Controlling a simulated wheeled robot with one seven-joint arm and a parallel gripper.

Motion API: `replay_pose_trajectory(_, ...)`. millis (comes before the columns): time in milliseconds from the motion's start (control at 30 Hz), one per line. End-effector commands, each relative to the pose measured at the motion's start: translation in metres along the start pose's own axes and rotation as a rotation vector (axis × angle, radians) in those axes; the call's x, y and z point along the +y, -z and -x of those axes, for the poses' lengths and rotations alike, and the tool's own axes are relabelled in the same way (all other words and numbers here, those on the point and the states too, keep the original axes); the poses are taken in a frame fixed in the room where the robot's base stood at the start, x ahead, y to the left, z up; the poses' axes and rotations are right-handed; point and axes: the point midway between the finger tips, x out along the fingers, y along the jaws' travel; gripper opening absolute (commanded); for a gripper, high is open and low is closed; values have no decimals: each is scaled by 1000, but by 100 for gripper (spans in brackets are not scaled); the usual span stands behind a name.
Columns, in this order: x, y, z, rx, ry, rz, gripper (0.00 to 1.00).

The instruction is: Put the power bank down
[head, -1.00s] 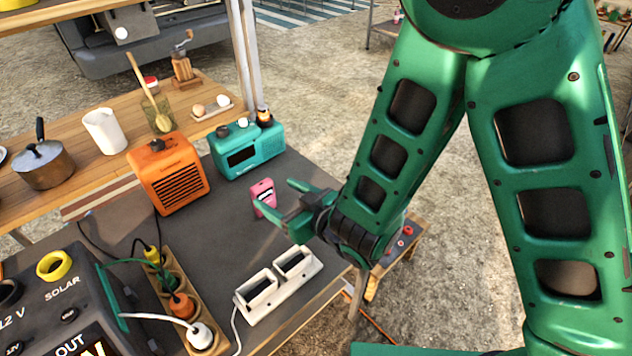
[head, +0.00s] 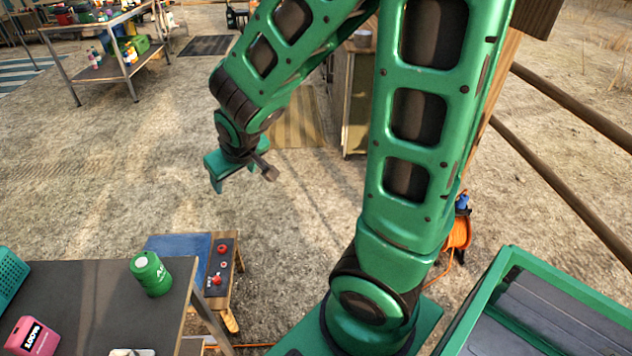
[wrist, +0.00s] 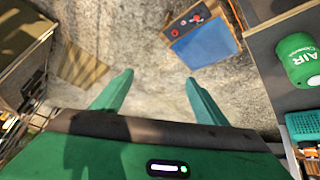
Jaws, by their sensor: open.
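A pink power bank (head: 33,338) with a dark display stands on the dark tabletop (head: 90,300) at the lower left of the head view, partly cut off by the frame. Nothing holds it. My gripper (head: 242,178) is open and empty, out over the sandy ground, well apart from the table and the power bank. In the wrist view my two fingers (wrist: 160,88) are spread with only ground between them. The power bank does not show in the wrist view.
A green AIR canister (head: 151,273) stands near the table's edge. A teal perforated basket (head: 10,273) is at the left. A low bench with a blue panel and red knobs (head: 217,266) stands beyond the table. A green-rimmed tray (head: 512,268) is at lower right.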

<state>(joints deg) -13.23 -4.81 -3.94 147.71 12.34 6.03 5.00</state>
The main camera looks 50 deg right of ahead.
Motion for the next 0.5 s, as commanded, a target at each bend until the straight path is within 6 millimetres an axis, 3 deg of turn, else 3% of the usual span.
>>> replay_pose_trajectory(33,31,-14,15,-55,-30,-67,67)
replay_pose_trajectory(200,98,-81,70,-275,-74,-265,67)
replay_pose_trajectory(333,120,-131,115,-418,-64,-398,67)
replay_pose_trajectory(500,125,-172,156,-535,-34,-505,67)
